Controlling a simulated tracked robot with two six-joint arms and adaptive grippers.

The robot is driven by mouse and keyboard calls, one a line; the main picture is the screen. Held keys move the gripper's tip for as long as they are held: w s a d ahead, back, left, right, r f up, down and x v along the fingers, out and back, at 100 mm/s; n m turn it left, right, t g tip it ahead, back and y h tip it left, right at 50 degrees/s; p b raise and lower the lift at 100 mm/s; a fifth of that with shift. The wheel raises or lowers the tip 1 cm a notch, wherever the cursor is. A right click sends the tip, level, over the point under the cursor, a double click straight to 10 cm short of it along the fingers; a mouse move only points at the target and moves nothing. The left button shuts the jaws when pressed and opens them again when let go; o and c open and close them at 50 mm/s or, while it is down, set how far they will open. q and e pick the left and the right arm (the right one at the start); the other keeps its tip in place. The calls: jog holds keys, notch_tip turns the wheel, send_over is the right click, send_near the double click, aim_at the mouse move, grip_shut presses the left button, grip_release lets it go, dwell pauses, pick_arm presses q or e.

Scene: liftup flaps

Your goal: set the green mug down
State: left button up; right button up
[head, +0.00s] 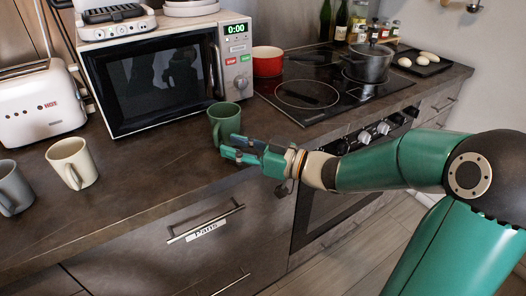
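The green mug (224,117) stands upright on the dark countertop, just in front of the microwave's right side. Its handle faces the front left. My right gripper (228,146) reaches in from the right, with its fingertips close in front of the mug's lower part. Its two teal fingers are spread with a gap between them, and I see nothing clearly held in the gap. Whether a fingertip touches the mug or its handle I cannot tell. My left gripper is not in view.
A cream mug (72,163), a grey mug (12,188) and a white toaster (40,104) stand at the left. The microwave (160,75) is behind the green mug. The counter between the mugs is clear.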

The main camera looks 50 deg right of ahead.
jog(key=v, duration=0.7)
dwell(0.4)
